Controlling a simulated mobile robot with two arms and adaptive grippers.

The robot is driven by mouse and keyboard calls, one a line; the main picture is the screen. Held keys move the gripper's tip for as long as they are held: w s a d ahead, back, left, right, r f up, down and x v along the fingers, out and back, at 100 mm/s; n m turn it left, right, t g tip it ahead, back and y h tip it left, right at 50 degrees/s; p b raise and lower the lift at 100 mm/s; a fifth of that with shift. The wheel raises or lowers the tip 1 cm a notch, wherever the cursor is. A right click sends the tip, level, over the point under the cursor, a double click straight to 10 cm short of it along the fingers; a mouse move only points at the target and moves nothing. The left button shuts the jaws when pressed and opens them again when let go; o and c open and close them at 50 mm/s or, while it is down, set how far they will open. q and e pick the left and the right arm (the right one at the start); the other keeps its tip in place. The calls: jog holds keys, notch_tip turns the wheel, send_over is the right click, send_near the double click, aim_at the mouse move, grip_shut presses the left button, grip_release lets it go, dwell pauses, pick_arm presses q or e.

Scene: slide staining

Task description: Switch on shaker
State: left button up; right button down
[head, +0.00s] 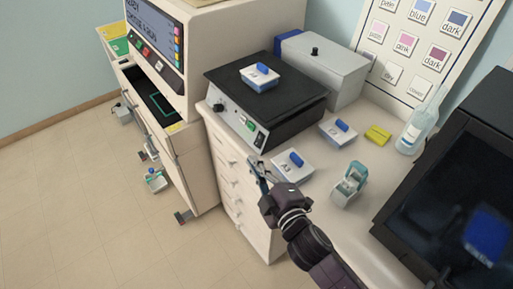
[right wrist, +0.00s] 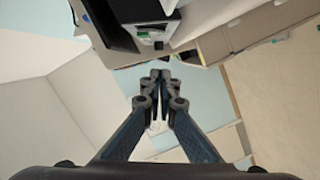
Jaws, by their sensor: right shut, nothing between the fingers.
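The shaker (head: 283,98) has a flat black top and a light grey front panel with a black knob, small buttons, a green light and a dark rocker switch (head: 259,140). A white box with a blue handle (head: 260,77) stands on its top. My right gripper (head: 254,165) is shut and empty, just in front of and below the switch end of the panel, apart from it. In the right wrist view the shut fingertips (right wrist: 160,76) point toward the panel (right wrist: 154,36), which shows at the top. My left gripper is not in view.
White boxes with blue handles (head: 293,165) (head: 338,131) stand on the counter, near a teal-and-white rack (head: 349,184), a yellow block (head: 378,135) and a clear bottle (head: 412,132). A dark monitor-like unit (head: 444,200) is at right. A cream machine (head: 160,52) is at left.

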aim_at(258, 150)
jog(key=w, duration=0.2)
jog(key=w+f+p, duration=0.1)
jog(key=w, duration=0.1)
jog(key=w+f, duration=0.1)
jog(key=w, duration=0.1)
jog(key=shift+w, duration=0.35)
jog(key=shift+w+d+f+p, duration=0.2)
jog(key=shift+d+f+p, duration=0.1)
jog(key=shift+d, duration=0.1)
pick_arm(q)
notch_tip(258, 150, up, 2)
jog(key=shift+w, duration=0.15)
pick_arm(e)
jog(key=shift+a, duration=0.1)
jog(key=shift+w+d+f+n+b, duration=0.1)
jog(key=shift+d+f+n+b, duration=0.15)
jog(key=shift+f+n+b, duration=0.35)
jog(key=shift+r, duration=0.4)
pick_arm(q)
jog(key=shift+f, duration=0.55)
